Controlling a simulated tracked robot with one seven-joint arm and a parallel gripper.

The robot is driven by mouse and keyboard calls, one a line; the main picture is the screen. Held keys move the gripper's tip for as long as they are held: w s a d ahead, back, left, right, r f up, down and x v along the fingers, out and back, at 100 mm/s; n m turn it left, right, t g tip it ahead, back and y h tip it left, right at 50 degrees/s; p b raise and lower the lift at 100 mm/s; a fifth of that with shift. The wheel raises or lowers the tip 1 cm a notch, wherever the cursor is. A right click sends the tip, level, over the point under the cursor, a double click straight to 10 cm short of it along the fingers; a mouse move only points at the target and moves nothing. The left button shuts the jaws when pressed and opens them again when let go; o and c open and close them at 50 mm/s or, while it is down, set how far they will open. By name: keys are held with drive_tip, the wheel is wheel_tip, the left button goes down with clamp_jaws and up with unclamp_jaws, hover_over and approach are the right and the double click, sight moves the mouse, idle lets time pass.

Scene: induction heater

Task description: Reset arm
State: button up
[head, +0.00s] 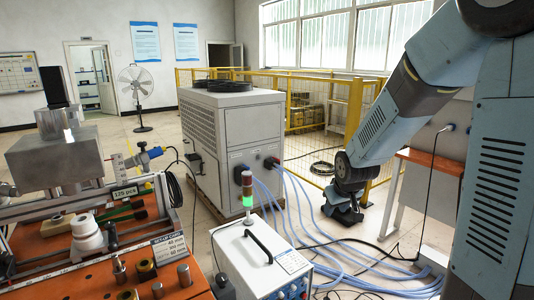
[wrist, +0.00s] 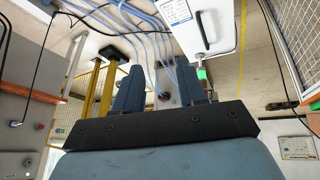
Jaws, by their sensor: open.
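My arm (head: 400,110) comes in from the upper right of the head view and bends down to the left. My gripper (head: 343,212) hangs at its lower end, right of the grey cabinet and in front of the yellow fence. In the wrist view my gripper (wrist: 160,82) shows two blue-grey fingers set well apart on a dark bar. Nothing is held between them. The fingertips are small and partly unclear in the head view.
The grey cabinet (head: 230,125) stands at centre, with blue hoses (head: 300,215) running across the floor. A white box (head: 262,262) with a green-lit signal lamp (head: 247,200) stands in front. An orange workbench (head: 100,255) with fixtures is at left. A yellow fence (head: 355,110) stands behind.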

drive_tip(key=s+d+r+m, duration=0.1)
drive_tip(key=s+r, duration=0.7)
drive_tip(key=s, duration=0.5)
drive_tip(key=s+d+r+m, duration=0.2)
drive_tip(key=s+r, duration=0.7)
drive_tip(key=s, duration=0.4)
drive_tip(key=shift+a, duration=0.1)
